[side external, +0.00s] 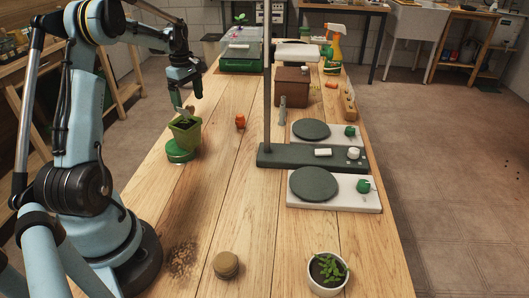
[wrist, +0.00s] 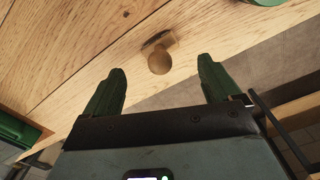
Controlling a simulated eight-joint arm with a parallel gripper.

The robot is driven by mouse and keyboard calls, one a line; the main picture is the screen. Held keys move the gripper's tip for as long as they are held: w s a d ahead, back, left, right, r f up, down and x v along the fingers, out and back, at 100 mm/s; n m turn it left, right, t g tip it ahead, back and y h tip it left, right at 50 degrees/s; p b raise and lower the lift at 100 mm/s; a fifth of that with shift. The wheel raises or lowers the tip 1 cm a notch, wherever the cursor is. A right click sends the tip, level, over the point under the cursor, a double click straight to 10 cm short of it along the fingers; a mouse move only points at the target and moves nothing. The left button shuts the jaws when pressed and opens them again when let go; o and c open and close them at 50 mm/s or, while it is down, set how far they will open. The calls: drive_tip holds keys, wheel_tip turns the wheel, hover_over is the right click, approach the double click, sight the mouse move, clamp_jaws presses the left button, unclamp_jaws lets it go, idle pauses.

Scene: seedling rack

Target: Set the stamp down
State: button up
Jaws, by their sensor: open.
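The stamp (wrist: 158,60) is a small wooden piece with a round knob, standing on the wooden tabletop in the wrist view. It lies ahead of my gripper (wrist: 161,68), in line with the gap between the two dark green fingers. In the side view my gripper (side external: 187,97) hangs over the left side of the table, just behind the green pot (side external: 185,135). I cannot make out the stamp clearly in that view.
A dark stand (side external: 312,158) with white plates is mid-table. A green-based propagator (side external: 241,62) is at the back. A white plant pot (side external: 327,284) is at the front.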

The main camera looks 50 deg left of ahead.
wheel_tip(320, 180, up, 5)
drive_tip(key=shift+d+r, duration=0.1)
drive_tip(key=shift+r, duration=0.05)
drive_tip(key=w+d+r+m+t+y, duration=0.1)
drive_tip(key=d+r+m+t, duration=0.3)
drive_tip(key=d, duration=0.6)
drive_tip(key=w+d+r+m+g, duration=0.1)
drive_tip(key=d+m, duration=0.6)
drive_tip(key=d, duration=0.3)
drive_tip(key=s+d+f+m+t, duration=0.1)
drive_tip(key=s+d+m+t, duration=0.1)
drive_tip(key=d+m, duration=0.3)
drive_tip(key=s+d+f+m+t+h, duration=0.1)
drive_tip(key=s+d+m, duration=0.4)
drive_tip(key=d, duration=0.6)
drive_tip(key=shift+f+m+t, duration=0.6)
drive_tip(key=shift+f+m, duration=0.2)
